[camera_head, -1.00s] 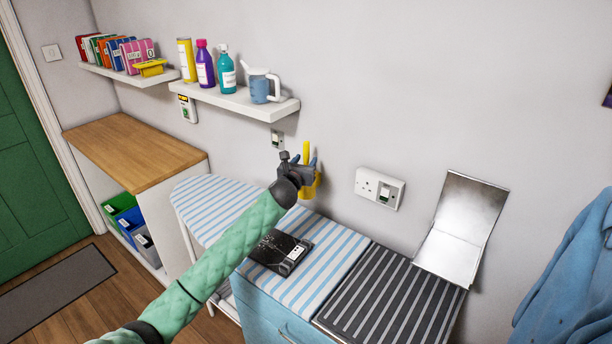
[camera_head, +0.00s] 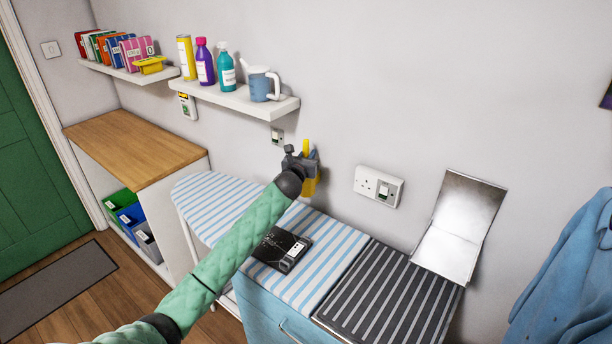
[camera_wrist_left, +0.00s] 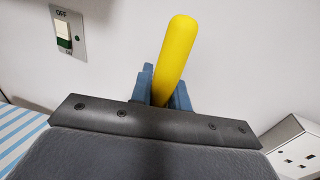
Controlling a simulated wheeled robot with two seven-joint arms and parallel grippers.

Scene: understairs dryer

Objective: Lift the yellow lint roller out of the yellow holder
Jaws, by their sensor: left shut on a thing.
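The yellow lint roller (camera_head: 306,146) stands nearly upright at the wall above the ironing board, its handle end showing above my gripper. It also shows in the left wrist view (camera_wrist_left: 175,58), leaning slightly right between the blue-grey fingers. The yellow holder (camera_head: 310,187) is on the wall, partly hidden behind my gripper. My left gripper (camera_head: 305,160) is shut on the lint roller; it also shows in the left wrist view (camera_wrist_left: 162,92). The lower part of the roller is hidden, and I cannot tell how deep it sits in the holder. My right gripper is out of view.
A wall socket (camera_head: 379,187) is to the right of the holder and a small switch (camera_head: 277,136) to its left. A shelf (camera_head: 235,99) with bottles and a jug is up left. The striped ironing board (camera_head: 325,262) below carries a black box (camera_head: 281,249).

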